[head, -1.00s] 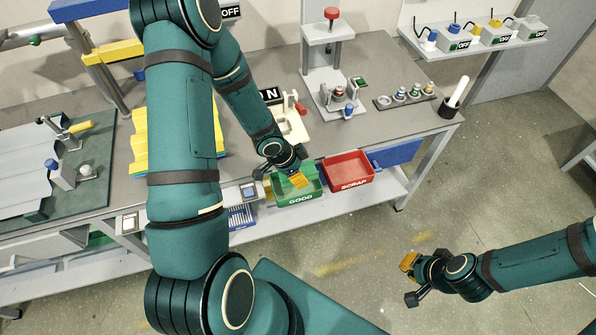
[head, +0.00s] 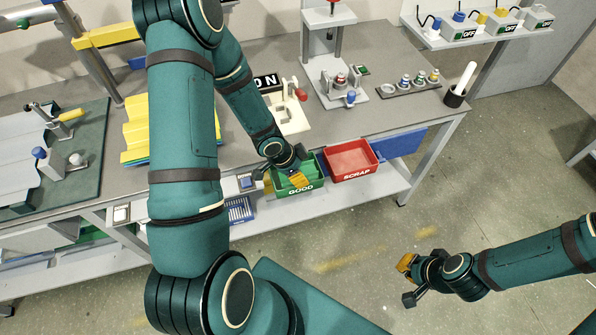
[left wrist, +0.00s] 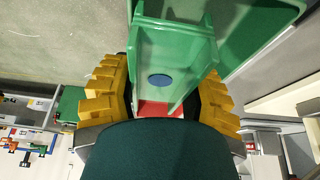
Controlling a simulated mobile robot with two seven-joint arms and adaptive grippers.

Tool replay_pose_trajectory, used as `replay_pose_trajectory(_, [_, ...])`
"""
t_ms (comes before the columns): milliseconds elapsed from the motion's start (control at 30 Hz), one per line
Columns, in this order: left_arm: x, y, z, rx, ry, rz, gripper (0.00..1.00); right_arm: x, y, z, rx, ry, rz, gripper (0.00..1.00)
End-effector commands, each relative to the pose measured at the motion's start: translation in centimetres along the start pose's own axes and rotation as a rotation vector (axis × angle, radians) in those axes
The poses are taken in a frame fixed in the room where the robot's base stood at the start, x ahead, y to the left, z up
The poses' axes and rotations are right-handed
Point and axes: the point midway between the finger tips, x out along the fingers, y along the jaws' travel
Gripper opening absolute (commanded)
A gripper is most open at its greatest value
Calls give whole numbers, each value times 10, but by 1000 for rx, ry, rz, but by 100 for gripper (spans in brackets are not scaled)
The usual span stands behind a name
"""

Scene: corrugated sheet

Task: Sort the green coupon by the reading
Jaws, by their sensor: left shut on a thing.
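My left gripper (head: 297,181) is over the green GOOD bin (head: 300,190), with its yellow fingers at the bin's opening. In the left wrist view it is shut on the green coupon (left wrist: 175,45), a ribbed piece with a dark blue round spot and a red patch near the fingers. The coupon is mostly hidden in the head view. A larger green surface, likely the bin, lies behind it in the wrist view. The red SCRAP bin (head: 352,160) hangs to the right and looks empty. My right gripper (head: 407,281) is open and empty over the floor.
The bins sit at the bench's front edge. Corrugated sheets lie at the left. The floor in front is clear.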

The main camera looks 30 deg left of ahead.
Motion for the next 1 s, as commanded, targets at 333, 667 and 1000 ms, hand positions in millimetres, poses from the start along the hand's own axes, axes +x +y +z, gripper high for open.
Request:
replay_pose_trajectory(333, [0,0,0,0,0,0,82,0,0,0,0,0,0,0])
replay_pose_trajectory(667, [-1,0,0,-1,1,0,82,0,0,0,0,1,0,0])
replay_pose_trajectory(1000, [-28,0,1,-5,1,0,82,0,0,0,0,1,0,0])
